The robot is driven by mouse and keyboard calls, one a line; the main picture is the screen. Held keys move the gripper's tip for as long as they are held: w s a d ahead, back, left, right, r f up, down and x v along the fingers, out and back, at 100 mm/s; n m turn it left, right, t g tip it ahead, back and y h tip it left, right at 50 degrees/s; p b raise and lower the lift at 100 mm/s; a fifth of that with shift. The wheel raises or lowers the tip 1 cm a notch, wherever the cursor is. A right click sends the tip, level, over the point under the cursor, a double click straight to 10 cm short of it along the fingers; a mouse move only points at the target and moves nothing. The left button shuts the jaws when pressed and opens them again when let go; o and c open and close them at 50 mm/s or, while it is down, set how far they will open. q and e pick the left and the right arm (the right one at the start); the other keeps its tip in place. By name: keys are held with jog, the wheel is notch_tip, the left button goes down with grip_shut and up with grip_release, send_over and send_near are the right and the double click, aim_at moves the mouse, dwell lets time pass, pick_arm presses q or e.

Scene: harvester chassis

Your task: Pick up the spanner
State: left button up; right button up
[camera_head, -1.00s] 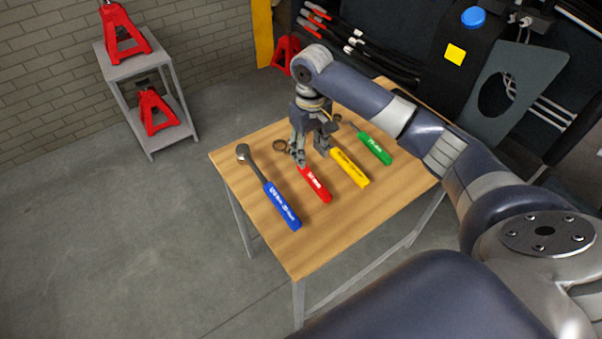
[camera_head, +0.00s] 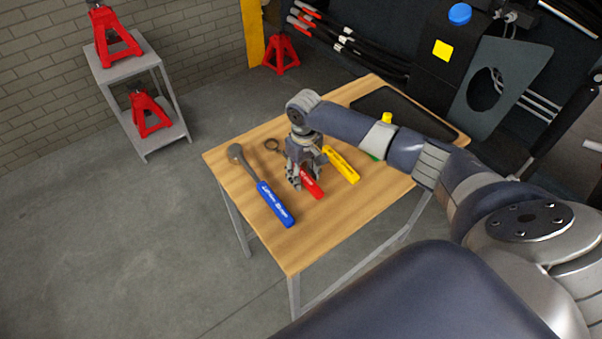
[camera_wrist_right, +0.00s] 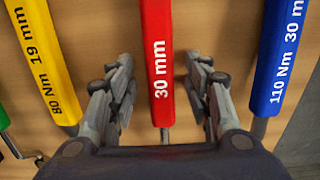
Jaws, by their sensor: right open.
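A red-handled spanner (camera_head: 313,189) marked 30 mm lies on the wooden table, with a ring (camera_head: 272,146) showing at its far end. In the right wrist view its red handle (camera_wrist_right: 157,60) runs between my open right gripper's fingers (camera_wrist_right: 160,88), with a gap on both sides. In the head view my right gripper (camera_head: 299,180) points down over the handle and hides part of the spanner. My left gripper is not in view.
A blue-handled wrench (camera_head: 275,205) lies left of the spanner and a yellow-handled tool (camera_head: 342,165) right of it. A green-handled tool is mostly hidden behind my arm. A dark tray (camera_head: 425,120) lies at the table's far right. The table's near part is clear.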

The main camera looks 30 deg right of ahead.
jog(key=shift+c, duration=0.2)
grip_shut()
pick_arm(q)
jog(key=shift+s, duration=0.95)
pick_arm(e)
jog(key=shift+r, duration=0.1)
jog(key=shift+r, duration=0.6)
jog(key=shift+s+r+b, duration=0.15)
jog(key=shift+r+b, duration=0.05)
jog(key=shift+r, duration=0.35)
jog(key=shift+s+r+b, duration=0.15)
jog(key=shift+r+b, duration=0.05)
jog(key=shift+r, duration=0.35)
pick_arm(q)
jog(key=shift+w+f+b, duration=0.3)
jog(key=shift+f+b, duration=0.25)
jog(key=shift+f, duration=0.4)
pick_arm(e)
jog(key=s+a, duration=0.1)
jog(key=s, duration=0.4)
jog(key=s+a+r, duration=0.1)
jog(key=s+a, duration=0.1)
jog(key=s, duration=0.2)
jog(key=s+a, duration=0.2)
jog(key=s, duration=0.3)
jog(key=shift+s+r, duration=0.3)
